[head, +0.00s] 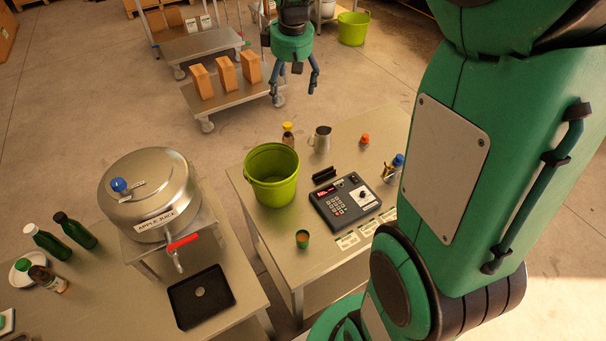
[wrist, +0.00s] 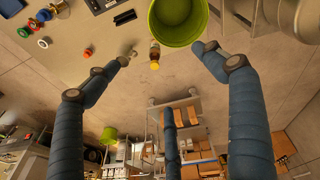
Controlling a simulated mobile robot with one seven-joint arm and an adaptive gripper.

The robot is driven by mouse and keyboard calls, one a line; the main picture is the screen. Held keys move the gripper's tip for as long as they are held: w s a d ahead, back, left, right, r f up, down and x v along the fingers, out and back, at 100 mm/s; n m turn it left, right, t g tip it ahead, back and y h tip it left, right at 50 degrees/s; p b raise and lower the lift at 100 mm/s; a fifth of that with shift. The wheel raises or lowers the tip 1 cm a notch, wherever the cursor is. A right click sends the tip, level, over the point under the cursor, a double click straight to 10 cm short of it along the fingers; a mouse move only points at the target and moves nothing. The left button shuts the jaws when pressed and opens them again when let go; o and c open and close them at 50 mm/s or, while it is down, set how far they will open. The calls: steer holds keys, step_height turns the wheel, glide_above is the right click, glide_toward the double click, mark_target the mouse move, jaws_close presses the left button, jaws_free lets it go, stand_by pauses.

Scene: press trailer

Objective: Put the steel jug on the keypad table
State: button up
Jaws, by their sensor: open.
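The steel jug (head: 320,139) stands upright near the far edge of the keypad table (head: 262,222), right of a yellow-capped bottle (head: 288,137). In the wrist view the jug (wrist: 132,53) is mostly hidden behind the left fingertip, with the bottle (wrist: 154,55) beside it. The keypad device (head: 345,201) sits nearer on the same table. My gripper (head: 293,91) hangs beyond the table's far edge with its fingers spread, empty and apart from the jug.
A green bucket (head: 271,175) stands left of the jug. A small cup (head: 303,239), an orange-topped item (head: 364,140) and a blue-topped item (head: 397,161) are also on the table. A juice vat (head: 150,190) stands at left. A cart (head: 222,98) with boxes is behind.

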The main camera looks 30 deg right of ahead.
steer(key=s+a+r+m+t, duration=0.1)
steer(key=s+a, duration=0.4)
steer(key=s, duration=0.5)
steer(key=s+a+r+m+t, duration=0.1)
steer(key=s+a, duration=0.3)
steer(key=s, duration=0.7)
steer(key=s+a+r+m, duration=0.1)
steer(key=s+a, duration=0.4)
steer(key=s, duration=0.6)
steer(key=shift+s+a+m+t+y, duration=0.2)
steer(key=shift+a+m+t+y, duration=0.15)
steer(key=shift+m, duration=0.35)
steer(key=shift+f, duration=0.15)
step_height(320, 180, down, 13)
steer(key=b, duration=1.3)
